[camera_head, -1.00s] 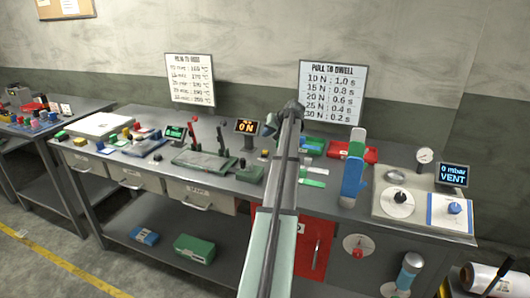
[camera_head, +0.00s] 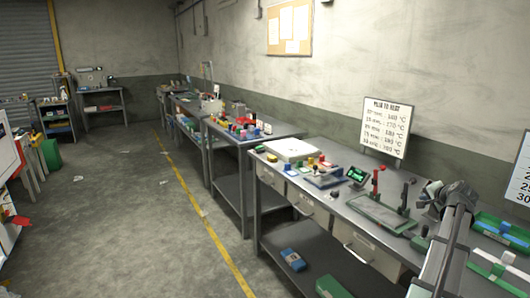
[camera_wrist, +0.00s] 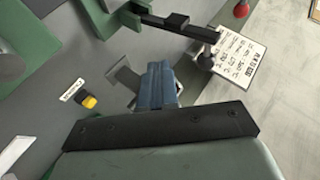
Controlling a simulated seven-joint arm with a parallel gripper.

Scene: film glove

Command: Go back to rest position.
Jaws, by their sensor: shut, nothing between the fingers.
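My gripper (camera_head: 430,200) is at the end of my arm at the lower right of the head view, above the grey workbench (camera_head: 336,205). In the wrist view my gripper's blue-grey fingers (camera_wrist: 158,86) are together and hold nothing. Below them is the grey bench top with a yellow button (camera_wrist: 89,101) and a dark bar (camera_wrist: 175,22) of a fixture. The exact height of the gripper over the bench cannot be told.
A white poster board (camera_head: 387,128) stands behind the bench. A green display (camera_head: 357,176), a white tray (camera_head: 290,149) and small coloured parts stand on the bench. Green trays (camera_head: 498,265) lie right of my arm. The floor (camera_head: 130,225) at left is largely open.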

